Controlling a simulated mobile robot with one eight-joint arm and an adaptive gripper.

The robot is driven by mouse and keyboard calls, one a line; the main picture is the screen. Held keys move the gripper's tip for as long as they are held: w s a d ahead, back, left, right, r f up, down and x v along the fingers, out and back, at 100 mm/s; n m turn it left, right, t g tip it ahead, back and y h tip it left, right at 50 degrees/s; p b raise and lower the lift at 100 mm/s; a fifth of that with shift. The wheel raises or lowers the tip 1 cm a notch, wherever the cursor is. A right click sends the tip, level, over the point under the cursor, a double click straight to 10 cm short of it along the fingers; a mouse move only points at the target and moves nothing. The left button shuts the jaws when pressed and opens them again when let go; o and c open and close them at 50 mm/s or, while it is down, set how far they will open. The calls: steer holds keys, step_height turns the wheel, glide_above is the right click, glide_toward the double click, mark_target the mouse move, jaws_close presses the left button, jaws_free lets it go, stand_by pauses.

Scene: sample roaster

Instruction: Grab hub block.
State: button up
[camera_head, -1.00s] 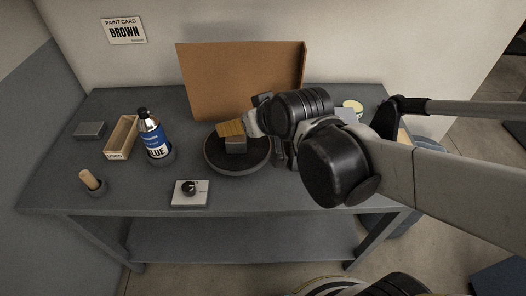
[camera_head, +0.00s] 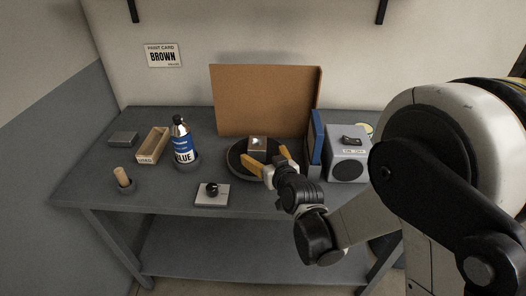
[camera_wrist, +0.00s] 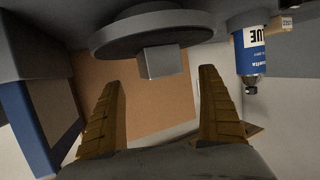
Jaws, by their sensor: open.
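The hub block (camera_head: 257,142) is a small grey block on the middle of a dark round turntable (camera_head: 232,163). In the wrist view, which looks upside down, the block (camera_wrist: 163,62) hangs from the turntable disc (camera_wrist: 115,37) between the lines of my two fingers. My gripper (camera_head: 268,158) has yellow-brown fingers spread wide, at the front right of the block. The gripper (camera_wrist: 160,80) is empty, and a gap shows between each finger and the block.
A brown board (camera_head: 262,100) stands behind the turntable. A blue-labelled spray can (camera_head: 183,145) and an open wooden box (camera_head: 152,146) are left. A blue panel (camera_head: 316,137) and a grey box (camera_head: 347,155) stand close right. A knob plate (camera_head: 212,198) lies in front.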

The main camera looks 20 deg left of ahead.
mark_target(258, 149)
steer(key=b+x, duration=0.2)
steer(key=x, duration=0.4)
steer(key=shift+w+a+b, duration=0.15)
steer(key=shift+a+b, duration=0.15)
steer(key=shift+a, duration=0.05)
steer(key=shift+r, duration=0.1)
steer(key=c, duration=1.7)
